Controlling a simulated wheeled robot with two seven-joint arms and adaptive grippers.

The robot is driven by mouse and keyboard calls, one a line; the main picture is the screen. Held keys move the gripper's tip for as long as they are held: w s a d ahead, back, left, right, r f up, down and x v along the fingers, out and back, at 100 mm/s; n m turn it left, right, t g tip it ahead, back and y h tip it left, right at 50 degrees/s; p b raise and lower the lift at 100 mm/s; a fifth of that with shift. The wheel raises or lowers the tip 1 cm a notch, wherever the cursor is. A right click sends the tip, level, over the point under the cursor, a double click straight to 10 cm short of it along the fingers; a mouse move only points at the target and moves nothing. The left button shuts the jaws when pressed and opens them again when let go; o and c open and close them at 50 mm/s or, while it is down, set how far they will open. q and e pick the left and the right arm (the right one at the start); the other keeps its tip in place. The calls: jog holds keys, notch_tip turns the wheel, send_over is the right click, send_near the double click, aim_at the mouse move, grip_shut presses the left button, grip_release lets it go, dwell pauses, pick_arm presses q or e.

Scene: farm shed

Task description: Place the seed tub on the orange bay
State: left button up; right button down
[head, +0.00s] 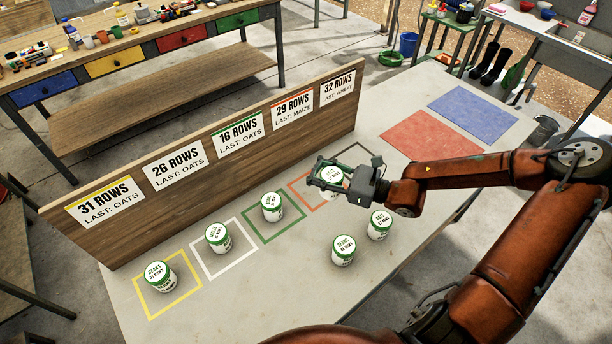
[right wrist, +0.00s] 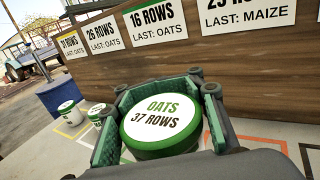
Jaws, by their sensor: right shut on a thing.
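My right gripper (head: 326,184) is shut on a white seed tub with a green lid (head: 331,174). In the right wrist view the lid of this tub (right wrist: 160,118) reads OATS, 37 ROWS, between the green finger pads. The tub is upright, over or near the orange bay (head: 299,197), an orange outline on the table below the 29 ROWS, LAST: MAIZE card (head: 293,106). The gripper hides part of the bay, and I cannot tell the tub's height above the table. My left gripper is not in view.
Tubs stand in the yellow bay (head: 148,311), white bay (head: 196,258) and green bay (head: 257,231). Two loose tubs (head: 344,250) (head: 380,224) stand in front. A wooden board (head: 220,165) runs behind the bays. Red (head: 430,135) and blue (head: 473,112) mats lie bare at right.

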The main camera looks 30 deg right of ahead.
pick_arm(q)
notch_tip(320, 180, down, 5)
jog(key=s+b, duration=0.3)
jog(key=b, duration=0.2)
pick_arm(e)
jog(key=w+d+f, duration=0.1)
jog(key=w+f, duration=0.2)
jog(key=f, duration=0.1)
jog(key=w+d+f+b, duration=0.1)
jog(key=w+f, duration=0.3)
jog(key=w+d+f, duration=0.2)
jog(key=w+f, duration=0.2)
jog(key=shift+w+b, duration=0.2)
jog(key=shift+b, duration=0.15)
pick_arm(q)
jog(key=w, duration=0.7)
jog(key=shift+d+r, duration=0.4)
pick_arm(e)
jog(key=shift+f, duration=0.15)
jog(key=c, duration=2)
grip_release()
jog(key=shift+c, duration=0.2)
jog(key=o, duration=0.9)
jog(key=shift+c, duration=0.2)
